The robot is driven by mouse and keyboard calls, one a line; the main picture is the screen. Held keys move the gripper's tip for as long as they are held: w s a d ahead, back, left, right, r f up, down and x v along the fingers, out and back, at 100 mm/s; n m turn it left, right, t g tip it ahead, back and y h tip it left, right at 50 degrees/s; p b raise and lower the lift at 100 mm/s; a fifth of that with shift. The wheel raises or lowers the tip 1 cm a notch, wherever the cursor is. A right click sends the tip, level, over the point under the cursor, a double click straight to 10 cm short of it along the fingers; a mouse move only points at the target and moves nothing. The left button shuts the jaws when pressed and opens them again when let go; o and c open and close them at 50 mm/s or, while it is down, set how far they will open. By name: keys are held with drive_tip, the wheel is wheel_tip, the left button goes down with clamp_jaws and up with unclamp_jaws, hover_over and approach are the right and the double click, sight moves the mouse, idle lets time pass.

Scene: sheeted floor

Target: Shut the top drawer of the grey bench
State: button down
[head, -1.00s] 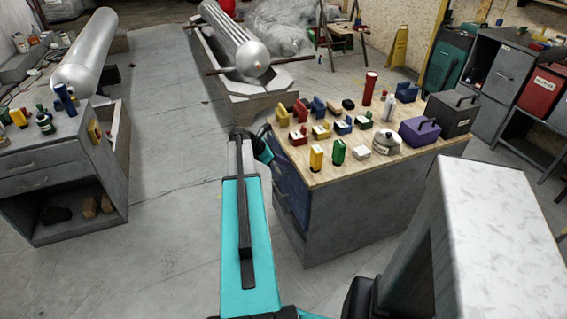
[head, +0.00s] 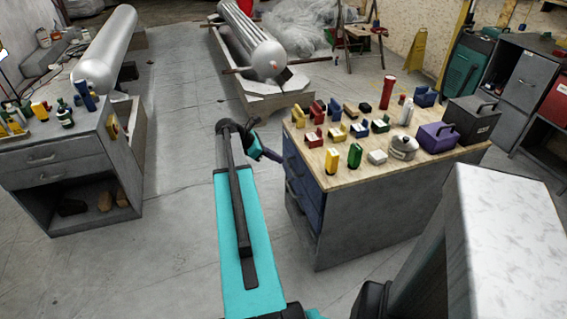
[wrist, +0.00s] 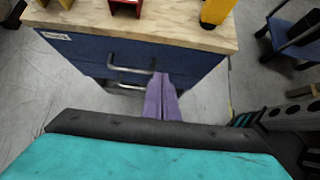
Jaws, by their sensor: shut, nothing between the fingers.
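The bench (head: 390,215) has a grey body, a wooden top and blue drawer fronts, and stands right of my arm in the head view. Its top drawer (head: 303,178) shows a blue front that looks flush or nearly flush under the top; I cannot tell a small gap. In the wrist view the top drawer (wrist: 75,50) has a metal handle (wrist: 130,69) and a small label. My gripper (wrist: 161,77) has purple fingers, shut and empty, tips by the right end of that handle; contact is unclear. My gripper (head: 276,156) also points at the drawer front in the head view.
Blocks, a pot (head: 403,147), a red cylinder (head: 388,92) and toolboxes crowd the bench top. Another grey bench (head: 95,180) with drawers and an open shelf stands at left. The floor between the benches is clear.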

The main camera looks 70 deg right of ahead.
drive_tip(key=shift+v, duration=0.8)
